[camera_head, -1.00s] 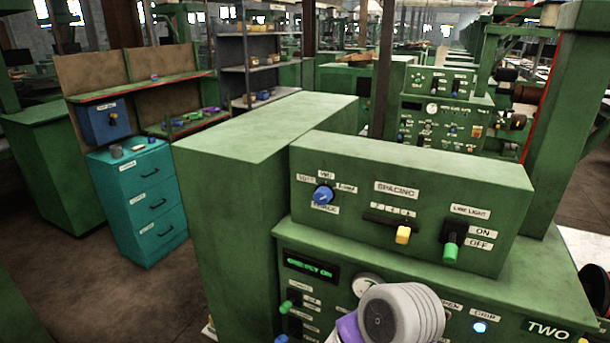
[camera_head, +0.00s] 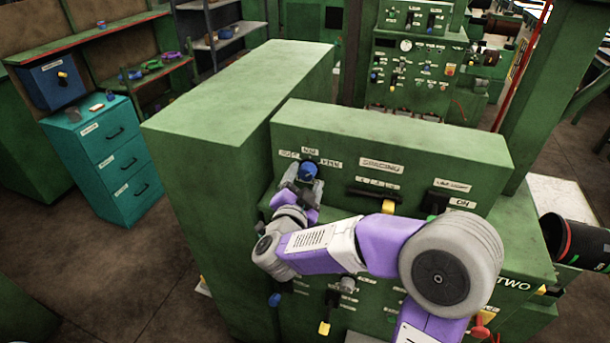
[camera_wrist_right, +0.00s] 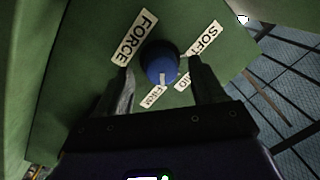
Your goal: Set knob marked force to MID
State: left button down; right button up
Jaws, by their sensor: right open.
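The force knob is a round blue knob (camera_head: 308,171) with a white pointer mark, on the left of the green panel's front. In the right wrist view the blue knob (camera_wrist_right: 160,63) has the labels FORCE (camera_wrist_right: 136,39), SOFT (camera_wrist_right: 204,40), MID (camera_wrist_right: 184,80) and FIRM (camera_wrist_right: 153,97) around it. Its white mark points down the picture, between FIRM and MID. My right gripper (camera_head: 303,182) is at the knob. In its wrist view its open fingers (camera_wrist_right: 164,78) lie on either side of the knob; whether they touch it is unclear. My left gripper is out of view.
The same panel has a yellow-tipped SPACING slider (camera_head: 388,206) and a lamp switch partly hidden by my right arm. A lower panel with levers (camera_head: 324,327) lies beneath the arm. A tall green cabinet (camera_head: 235,95) stands left; teal drawers (camera_head: 110,160) stand beyond it.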

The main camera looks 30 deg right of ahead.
jog(key=shift+w+d, duration=0.5)
jog(key=c, duration=1.1)
jog(key=shift+o, duration=0.2)
